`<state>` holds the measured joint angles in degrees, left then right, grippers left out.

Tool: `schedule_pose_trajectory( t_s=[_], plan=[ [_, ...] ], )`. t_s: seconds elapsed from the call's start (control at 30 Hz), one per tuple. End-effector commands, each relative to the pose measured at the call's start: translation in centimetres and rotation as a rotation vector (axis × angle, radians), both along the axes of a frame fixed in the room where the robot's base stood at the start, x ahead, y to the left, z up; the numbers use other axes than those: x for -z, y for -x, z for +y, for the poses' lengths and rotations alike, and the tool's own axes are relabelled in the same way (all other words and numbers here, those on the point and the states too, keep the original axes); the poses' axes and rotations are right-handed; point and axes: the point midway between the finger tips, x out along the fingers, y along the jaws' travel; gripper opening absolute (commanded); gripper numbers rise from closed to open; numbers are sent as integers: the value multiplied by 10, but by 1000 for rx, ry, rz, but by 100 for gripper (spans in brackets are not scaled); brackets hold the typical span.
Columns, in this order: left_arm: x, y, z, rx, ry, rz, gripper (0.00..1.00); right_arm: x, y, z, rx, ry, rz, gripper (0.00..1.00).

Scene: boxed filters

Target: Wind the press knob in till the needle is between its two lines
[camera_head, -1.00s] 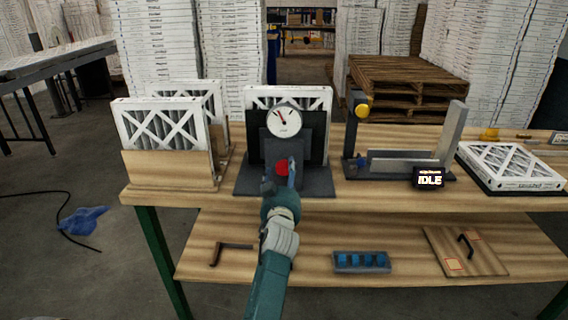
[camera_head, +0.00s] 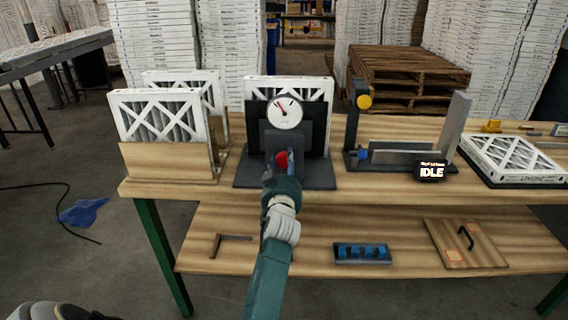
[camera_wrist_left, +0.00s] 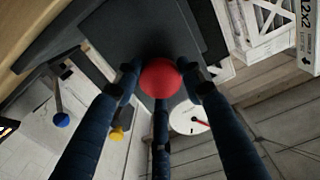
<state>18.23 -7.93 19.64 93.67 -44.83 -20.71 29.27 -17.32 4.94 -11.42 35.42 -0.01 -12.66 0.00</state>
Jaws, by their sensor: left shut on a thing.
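The red press knob (camera_head: 282,158) is on the front of the dark grey press (camera_head: 315,173) on the bench. My left gripper (camera_head: 281,170) is shut on the knob, and the wrist view shows its dark fingers around the red knob (camera_wrist_left: 160,79). The white round gauge (camera_head: 284,112) is above the knob; its needle points up and to the left. The two lines are too small to tell apart from the needle. The gauge also shows partly behind a finger in the wrist view (camera_wrist_left: 186,121). A white boxed filter (camera_head: 318,88) stands behind the gauge. My right gripper is not in view.
Filters stand in a wooden holder (camera_head: 165,165) at left. A fixture with a yellow knob (camera_head: 364,102) and an IDLE display (camera_head: 431,171) are at right, beside a flat filter (camera_head: 512,158). The lower shelf holds a blue-filled tray (camera_head: 362,253) and a handled board (camera_head: 465,244).

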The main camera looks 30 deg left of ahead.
Motion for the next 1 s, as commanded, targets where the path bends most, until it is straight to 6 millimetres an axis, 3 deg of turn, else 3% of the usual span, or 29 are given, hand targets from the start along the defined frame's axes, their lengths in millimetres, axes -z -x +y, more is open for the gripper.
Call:
schedule_pose_trajectory(
  t_s=[0.4,0.93,0.97,1.0],
  plan=[
    [3,0,1,-1,2,6,13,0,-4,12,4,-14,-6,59],
    [4,0,1,-1,3,6,13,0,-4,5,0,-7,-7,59],
    [4,0,1,-1,3,6,45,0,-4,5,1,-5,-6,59],
    [4,0,1,-1,3,6,53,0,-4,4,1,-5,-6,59]
  ],
)
